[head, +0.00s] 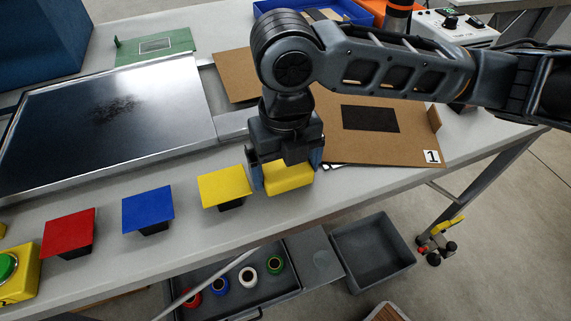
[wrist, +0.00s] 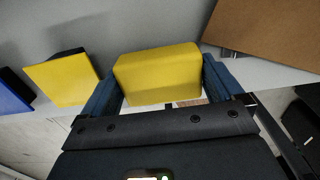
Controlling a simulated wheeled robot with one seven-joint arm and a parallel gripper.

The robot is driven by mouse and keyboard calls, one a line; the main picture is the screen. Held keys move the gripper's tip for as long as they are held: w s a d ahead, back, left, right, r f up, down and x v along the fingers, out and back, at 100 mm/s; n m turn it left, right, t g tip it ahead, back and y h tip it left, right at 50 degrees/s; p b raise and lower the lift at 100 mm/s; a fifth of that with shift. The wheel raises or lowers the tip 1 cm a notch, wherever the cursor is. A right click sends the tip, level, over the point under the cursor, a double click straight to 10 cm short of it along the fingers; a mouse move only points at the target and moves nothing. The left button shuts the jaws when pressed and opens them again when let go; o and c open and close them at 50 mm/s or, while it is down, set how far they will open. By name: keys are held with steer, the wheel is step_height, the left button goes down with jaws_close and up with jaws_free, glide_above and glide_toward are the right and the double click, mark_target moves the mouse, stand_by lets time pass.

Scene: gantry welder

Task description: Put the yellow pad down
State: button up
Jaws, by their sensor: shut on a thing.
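My gripper (head: 287,176) points down at the front part of the table (head: 185,225), right of the middle. It is shut on a yellow pad (head: 290,180), a thick block with rounded edges. In the wrist view the pad (wrist: 158,76) sits between the two blue-grey fingers, roughly level. I cannot tell whether its underside touches the table. Just left of it stands a yellow plate (head: 224,185) on a black foot, also in the wrist view (wrist: 64,79).
Blue (head: 148,208) and red (head: 68,230) plates stand further left. Behind the gripper lies a brown board (head: 400,148) marked 1, with a black rectangle. A dark glossy panel (head: 110,120) fills the left. Grey bins (head: 373,255) stand below the front edge.

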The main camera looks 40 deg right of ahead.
steer(key=shift+f, duration=0.35)
steer(key=shift+f, duration=0.2)
steer(key=o, duration=0.6)
steer(key=shift+c, duration=0.2)
step_height(320, 180, up, 12)
steer(key=shift+r, duration=0.25)
